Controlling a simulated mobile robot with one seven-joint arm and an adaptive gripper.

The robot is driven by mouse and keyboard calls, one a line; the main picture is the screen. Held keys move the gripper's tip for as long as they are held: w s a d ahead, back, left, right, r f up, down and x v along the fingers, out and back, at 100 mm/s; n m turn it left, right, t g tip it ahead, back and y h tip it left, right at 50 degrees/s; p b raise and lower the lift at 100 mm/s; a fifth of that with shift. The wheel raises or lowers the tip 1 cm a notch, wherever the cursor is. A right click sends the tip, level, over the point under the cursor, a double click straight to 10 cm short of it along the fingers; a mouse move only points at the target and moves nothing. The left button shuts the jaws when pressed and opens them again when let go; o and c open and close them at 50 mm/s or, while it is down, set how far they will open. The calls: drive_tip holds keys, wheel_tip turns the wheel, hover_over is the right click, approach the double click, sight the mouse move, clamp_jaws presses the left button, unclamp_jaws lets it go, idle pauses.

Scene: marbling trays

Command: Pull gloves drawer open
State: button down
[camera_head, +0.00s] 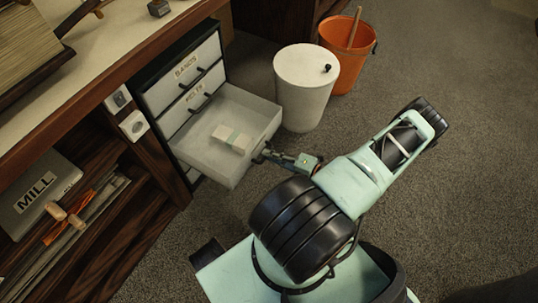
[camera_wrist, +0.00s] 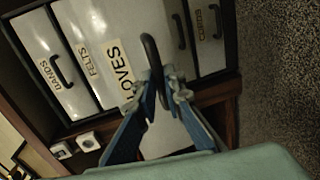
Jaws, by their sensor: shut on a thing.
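The gloves drawer (camera_head: 252,112) stands well out of the dark cabinet in the head view. A small pale banded bundle (camera_head: 231,139) lies in it. In the wrist view its white front (camera_wrist: 145,22) has a label (camera_wrist: 120,70) reading "LOVES", its first letter not readable. The black drawer handle (camera_wrist: 150,48) runs between the blue fingers of my gripper (camera_wrist: 158,88). My gripper is shut on the handle, and the fingers hide its lower part.
The bands drawer (camera_head: 178,78) and felts drawer (camera_head: 190,102) above are shut. A white bin (camera_head: 302,95) stands close to the open drawer's right, with an orange bucket (camera_head: 345,65) behind it. A wooden desk with an open shelf is at left. Carpet at lower right is clear.

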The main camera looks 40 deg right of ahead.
drive_tip(key=shift+d, duration=0.1)
drive_tip(key=c, duration=2)
unclamp_jaws()
drive_tip(key=v, duration=0.7)
drive_tip(key=shift+s+d+r, duration=0.1)
drive_tip(key=shift+s, duration=0.15)
